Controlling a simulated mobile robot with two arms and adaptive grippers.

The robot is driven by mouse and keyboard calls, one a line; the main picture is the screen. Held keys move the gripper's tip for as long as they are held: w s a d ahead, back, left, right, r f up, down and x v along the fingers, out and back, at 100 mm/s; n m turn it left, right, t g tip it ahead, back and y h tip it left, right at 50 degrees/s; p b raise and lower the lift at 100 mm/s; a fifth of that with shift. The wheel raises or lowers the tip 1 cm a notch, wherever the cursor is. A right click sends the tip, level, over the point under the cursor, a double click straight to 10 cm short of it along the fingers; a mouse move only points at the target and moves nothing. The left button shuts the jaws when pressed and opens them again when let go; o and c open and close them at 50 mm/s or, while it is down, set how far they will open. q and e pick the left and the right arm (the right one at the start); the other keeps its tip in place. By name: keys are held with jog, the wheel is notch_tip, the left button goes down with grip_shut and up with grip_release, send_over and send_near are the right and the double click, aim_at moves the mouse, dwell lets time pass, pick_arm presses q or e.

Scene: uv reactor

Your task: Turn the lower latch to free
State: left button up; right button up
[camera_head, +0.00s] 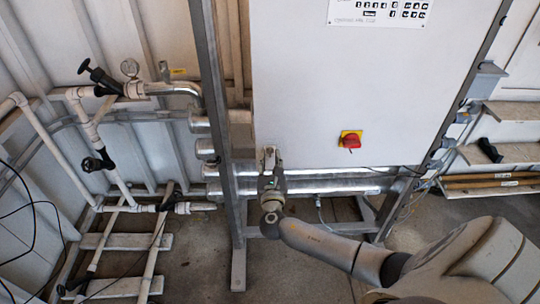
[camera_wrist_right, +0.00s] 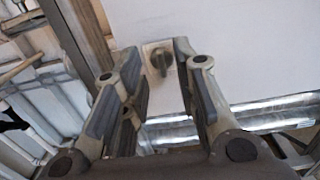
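The lower latch (camera_wrist_right: 158,62) is a small dark knob on a pale square plate, low on the white cabinet door near its left edge. In the wrist view it shows between the two fingers of my right gripper (camera_wrist_right: 156,55). These fingers are apart, with a gap on each side of the latch, and I see no contact. In the head view my right gripper (camera_head: 270,170) is at the lower left corner of the cabinet (camera_head: 345,95) and mostly covers the latch. Which way the latch is turned is hard to tell. My left gripper is not in view.
A red switch on a yellow plate (camera_head: 350,140) sits right of the gripper on the door. A metal frame post (camera_head: 217,130) stands close on the left. Shiny horizontal tubes (camera_head: 325,186) run below the cabinet. White pipes with black valves (camera_head: 95,163) fill the left side.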

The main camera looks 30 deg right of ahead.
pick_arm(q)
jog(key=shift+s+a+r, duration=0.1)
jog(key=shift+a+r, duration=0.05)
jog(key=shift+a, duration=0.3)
pick_arm(e)
jog(key=shift+x, duration=1.05)
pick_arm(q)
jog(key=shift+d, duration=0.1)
pick_arm(e)
jog(key=shift+s, duration=0.1)
jog(key=shift+c, duration=0.5)
jog(key=shift+f, duration=0.1)
grip_shut()
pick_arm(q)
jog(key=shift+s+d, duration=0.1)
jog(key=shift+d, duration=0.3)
